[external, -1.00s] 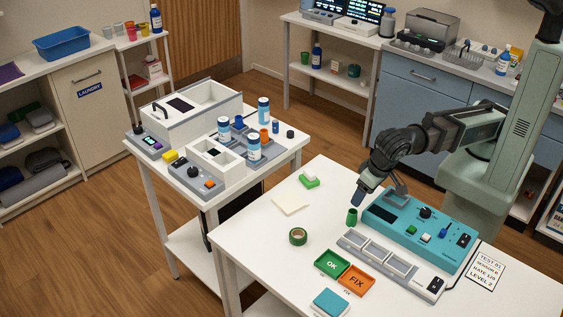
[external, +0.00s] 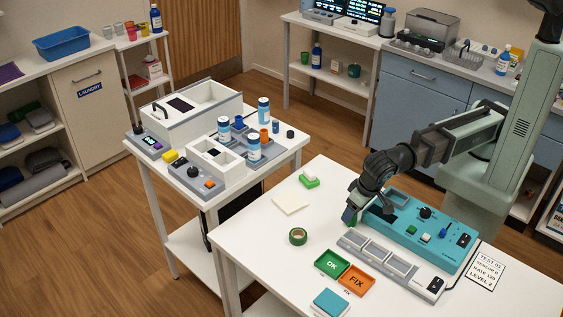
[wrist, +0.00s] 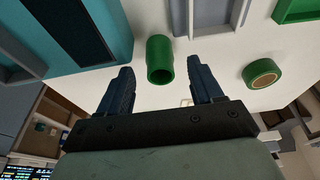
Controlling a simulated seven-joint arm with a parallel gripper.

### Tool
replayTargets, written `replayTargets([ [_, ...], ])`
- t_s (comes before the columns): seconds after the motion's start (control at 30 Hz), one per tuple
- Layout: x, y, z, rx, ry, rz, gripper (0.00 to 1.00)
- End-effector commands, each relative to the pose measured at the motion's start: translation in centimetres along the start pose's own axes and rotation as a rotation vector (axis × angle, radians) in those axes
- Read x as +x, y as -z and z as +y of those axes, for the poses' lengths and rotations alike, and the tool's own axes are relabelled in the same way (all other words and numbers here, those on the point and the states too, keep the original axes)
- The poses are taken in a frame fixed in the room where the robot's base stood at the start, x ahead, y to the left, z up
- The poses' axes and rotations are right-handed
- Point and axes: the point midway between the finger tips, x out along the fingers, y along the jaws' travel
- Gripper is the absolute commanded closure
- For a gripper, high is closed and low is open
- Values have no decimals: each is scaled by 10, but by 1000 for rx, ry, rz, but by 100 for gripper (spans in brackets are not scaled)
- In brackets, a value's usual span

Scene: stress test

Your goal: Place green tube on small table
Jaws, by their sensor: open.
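The green tube (wrist: 160,60) stands on the white front table (external: 300,262). In the wrist view it lies ahead of and between the two blue fingers of my gripper (wrist: 159,70), with gaps on both sides. In the external view my gripper (external: 351,212) is low at the table, beside the teal device, and the fingers hide most of the tube; a little green shows there. My gripper is open and holds nothing. A smaller white table (external: 290,148) stands to the left, crowded with devices and bottles.
The teal device (external: 425,232) and a grey tray strip (external: 390,265) lie close to my gripper. A green tape roll (external: 298,237), a green OK tray (external: 331,263) and an orange FIX tray (external: 356,280) are nearby. The small table has little bare top.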

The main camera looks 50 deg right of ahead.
Motion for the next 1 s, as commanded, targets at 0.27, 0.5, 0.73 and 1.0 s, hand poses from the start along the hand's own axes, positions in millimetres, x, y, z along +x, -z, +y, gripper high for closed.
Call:
replayTargets([
  [0.27, 30, 0, -1, 0, -1, 0, 34],
  [0.5, 32, 0, -1, 0, 0, 0, 34],
  [0.73, 32, 0, -1, 0, 0, 0, 54],
  [1.0, 32, 0, -1, 0, 0, 0, 79],
])
